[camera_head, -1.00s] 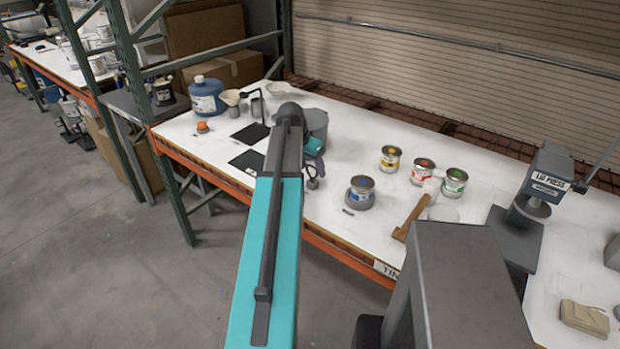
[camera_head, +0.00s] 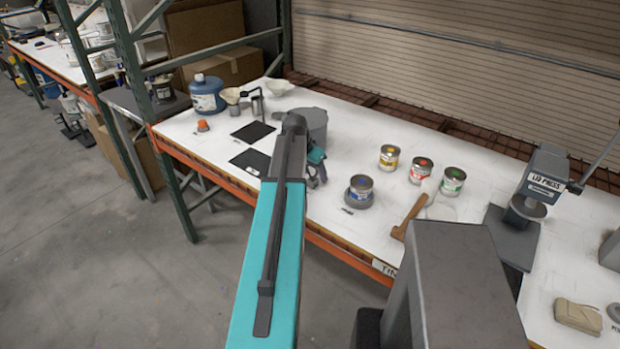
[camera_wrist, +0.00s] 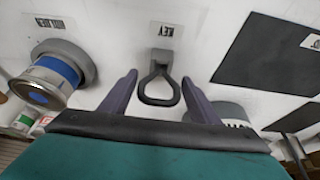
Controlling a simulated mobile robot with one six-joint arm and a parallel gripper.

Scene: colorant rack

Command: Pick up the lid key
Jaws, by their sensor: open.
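The lid key (camera_wrist: 161,60) is a dark grey tool with a rounded loop, lying on the white bench in the wrist view below a printed KEY label (camera_wrist: 162,29). My gripper (camera_wrist: 159,78) is open, with one finger on each side of the key's loop. The fingers look apart from the key, and I cannot tell their exact height above it. In the head view my gripper (camera_head: 317,168) is over the bench, left of the blue-labelled can; the key cannot be made out clearly there.
The blue-labelled can (camera_head: 360,187) on its grey base stands close by; it also shows in the wrist view (camera_wrist: 52,75). Black mats (camera_head: 252,161) lie to the left, several cans and a wooden-handled tool (camera_head: 409,218) to the right.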

